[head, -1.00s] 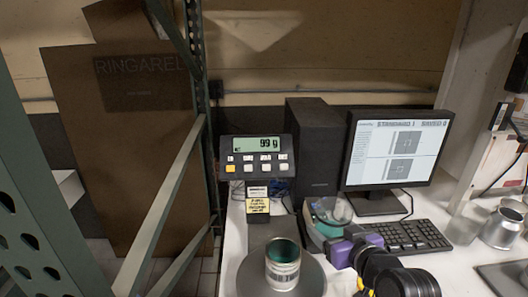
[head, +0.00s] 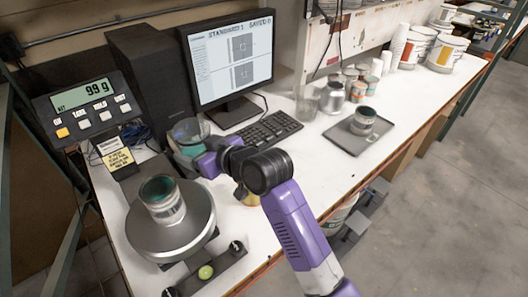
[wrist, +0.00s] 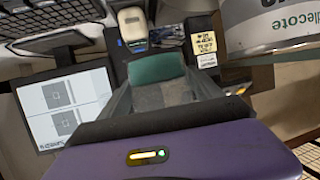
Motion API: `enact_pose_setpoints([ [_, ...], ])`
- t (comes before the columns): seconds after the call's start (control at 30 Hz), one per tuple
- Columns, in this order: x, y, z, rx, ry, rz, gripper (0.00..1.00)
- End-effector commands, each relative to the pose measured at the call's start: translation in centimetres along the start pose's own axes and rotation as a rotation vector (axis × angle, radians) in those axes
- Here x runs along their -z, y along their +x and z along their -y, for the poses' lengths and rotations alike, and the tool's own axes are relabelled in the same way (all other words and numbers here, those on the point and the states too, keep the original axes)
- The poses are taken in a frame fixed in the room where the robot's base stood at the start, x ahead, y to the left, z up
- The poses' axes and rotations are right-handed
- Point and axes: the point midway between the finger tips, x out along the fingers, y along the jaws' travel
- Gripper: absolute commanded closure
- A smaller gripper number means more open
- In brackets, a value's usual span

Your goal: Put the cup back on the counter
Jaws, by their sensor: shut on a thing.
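A clear cup with teal colour in it (head: 188,129) is beside the black speaker, left of the keyboard, in the head view. My gripper (head: 200,157) is shut on the cup from the right. In the wrist view the see-through cup (wrist: 155,88) lies straight ahead of my gripper, with a teal band at its far part. My fingertips are hard to make out in both views. The white counter (head: 310,165) runs under the arm. I cannot tell whether the cup's base touches it.
An open can (head: 162,198) stands on the round scale plate (head: 150,242), left of my arm; the scale display (head: 84,104) reads 99 g. The monitor (head: 230,62) and keyboard (head: 262,135) are behind. A dark tray (head: 347,139) with a can is at right. Bare counter lies between.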

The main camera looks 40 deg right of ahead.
Motion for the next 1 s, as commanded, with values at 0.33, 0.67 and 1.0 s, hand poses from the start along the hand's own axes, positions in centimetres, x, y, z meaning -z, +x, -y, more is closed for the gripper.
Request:
enact_pose_setpoints([
  [0.33,-0.6,-1.4,-8.0,-0.118,0.042,-0.005,0.79],
  [0.67,-1.2,-7.1,-19.9,-0.291,0.103,-0.005,0.79],
  [1.0,-1.9,-12.0,-25.2,-0.374,0.136,-0.002,0.79],
])
